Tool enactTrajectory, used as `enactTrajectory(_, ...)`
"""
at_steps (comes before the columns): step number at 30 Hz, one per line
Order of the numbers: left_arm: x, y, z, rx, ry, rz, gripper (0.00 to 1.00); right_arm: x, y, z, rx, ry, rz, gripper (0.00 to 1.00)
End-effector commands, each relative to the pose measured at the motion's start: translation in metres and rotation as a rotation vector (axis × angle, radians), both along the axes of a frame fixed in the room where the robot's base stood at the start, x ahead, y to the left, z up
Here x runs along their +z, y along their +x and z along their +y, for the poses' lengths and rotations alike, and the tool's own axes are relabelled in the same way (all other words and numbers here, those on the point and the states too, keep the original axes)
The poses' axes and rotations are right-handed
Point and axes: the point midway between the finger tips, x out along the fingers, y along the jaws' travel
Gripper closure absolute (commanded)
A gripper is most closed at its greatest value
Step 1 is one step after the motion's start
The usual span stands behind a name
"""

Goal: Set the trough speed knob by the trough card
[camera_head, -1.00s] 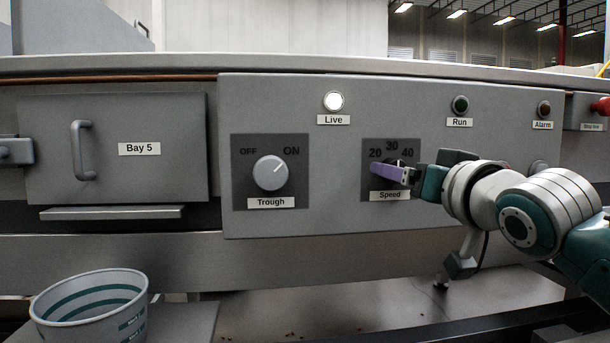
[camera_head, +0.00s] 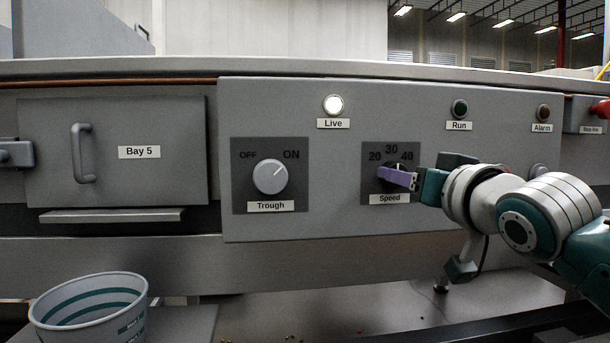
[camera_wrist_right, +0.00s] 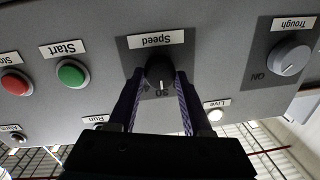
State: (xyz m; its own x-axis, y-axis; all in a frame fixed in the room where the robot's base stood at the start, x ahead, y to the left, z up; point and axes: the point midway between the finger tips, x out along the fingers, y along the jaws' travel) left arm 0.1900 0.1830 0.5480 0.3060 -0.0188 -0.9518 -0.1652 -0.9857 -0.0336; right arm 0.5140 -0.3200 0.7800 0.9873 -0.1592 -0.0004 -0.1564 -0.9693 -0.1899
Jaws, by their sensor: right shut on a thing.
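The dark Speed knob (camera_head: 397,169) sits on a dark plate (camera_head: 371,196) marked 20, 30 and 40 in the head view. Its white pointer line stands nearly upright, between 30 and 40. My right gripper (camera_head: 385,173) is shut on this knob, with one purple finger crossing in front and hiding part of it. In the right wrist view the knob (camera_wrist_right: 159,71) sits between the two fingers (camera_wrist_right: 160,82). The grey Trough knob (camera_head: 270,176) is to the left, its line towards ON. I see no trough card. My left gripper is out of view.
The Live lamp (camera_head: 333,105) is lit white; the Run lamp (camera_head: 459,109) and Alarm lamp (camera_head: 543,112) look dark. Green Start (camera_wrist_right: 71,73) and red (camera_wrist_right: 16,84) buttons show in the wrist view. A striped bucket (camera_head: 88,309) stands at lower left.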

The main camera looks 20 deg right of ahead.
Motion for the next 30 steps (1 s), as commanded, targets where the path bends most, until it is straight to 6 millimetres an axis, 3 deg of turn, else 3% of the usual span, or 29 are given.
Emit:
enactTrajectory(8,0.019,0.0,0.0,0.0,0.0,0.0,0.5,0.004,0.0,0.0,0.0,-0.092,0.024,1.0)
enactTrajectory(21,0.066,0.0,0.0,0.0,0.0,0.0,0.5,0.006,0.0,0.0,0.001,-0.44,0.109,1.0)
enactTrajectory(30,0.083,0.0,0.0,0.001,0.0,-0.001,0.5,0.004,0.0,0.001,0.002,-0.646,0.155,1.0)
